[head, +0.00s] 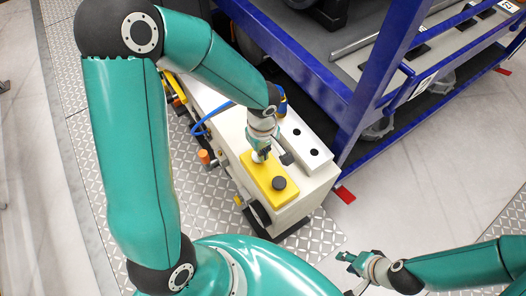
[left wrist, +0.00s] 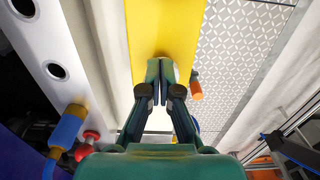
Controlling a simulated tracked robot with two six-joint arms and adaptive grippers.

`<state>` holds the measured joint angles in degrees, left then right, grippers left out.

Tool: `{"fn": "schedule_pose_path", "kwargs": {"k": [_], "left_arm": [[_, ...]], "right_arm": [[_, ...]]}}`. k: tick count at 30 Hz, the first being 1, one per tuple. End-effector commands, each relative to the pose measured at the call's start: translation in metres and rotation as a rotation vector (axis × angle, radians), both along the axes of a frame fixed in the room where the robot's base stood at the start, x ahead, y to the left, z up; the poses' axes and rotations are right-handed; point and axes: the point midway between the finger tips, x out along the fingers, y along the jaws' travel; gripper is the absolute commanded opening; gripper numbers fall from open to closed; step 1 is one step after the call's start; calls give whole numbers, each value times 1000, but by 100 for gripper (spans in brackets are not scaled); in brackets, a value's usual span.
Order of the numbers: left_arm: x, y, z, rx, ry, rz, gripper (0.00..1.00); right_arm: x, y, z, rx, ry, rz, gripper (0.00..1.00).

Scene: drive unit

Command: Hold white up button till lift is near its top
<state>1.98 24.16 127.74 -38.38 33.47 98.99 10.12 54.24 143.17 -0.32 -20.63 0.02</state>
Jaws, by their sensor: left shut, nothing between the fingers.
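A yellow button panel (head: 266,178) lies on top of a pale box, with a black round button (head: 279,183) at its near end. The white button (head: 258,157) is at the far end of the panel, mostly hidden by my left gripper (head: 261,149). In the left wrist view the shut, empty fingers of my left gripper (left wrist: 155,66) point down at the yellow panel (left wrist: 165,25), over the pale button's edge. I cannot tell whether the button is pressed in. My right gripper (head: 352,262) is open and empty at lower right, away from the panel.
A blue metal frame (head: 352,120) stands close on the right of the box. A white strip with dark holes (head: 305,142) lies beside the panel. An orange knob (head: 204,157) and a blue hose (head: 205,122) are on the box's left.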

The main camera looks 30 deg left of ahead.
Motion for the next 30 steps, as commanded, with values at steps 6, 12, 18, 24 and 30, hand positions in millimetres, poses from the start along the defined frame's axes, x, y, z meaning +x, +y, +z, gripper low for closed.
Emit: {"fn": "schedule_pose_path", "kwargs": {"k": [6, 12, 18, 24, 30], "left_arm": [[0, 0, -1, 0, 0, 0, 0], [0, 0, -17, 1, -1, -1, 0], [0, 0, -27, -1, 2, -2, 0], [-3, -1, -28, -3, 9, -1, 0], [-3, 0, -29, -3, 9, 1, 0]], "right_arm": [[0, 0, -2, 0, 0, 0, 40], [0, 0, -24, 0, 0, 0, 40], [0, 0, -41, 0, 0, 0, 40], [0, 0, -40, 0, 0, 0, 40], [0, 0, -41, 0, 0, 0, 40]]}}
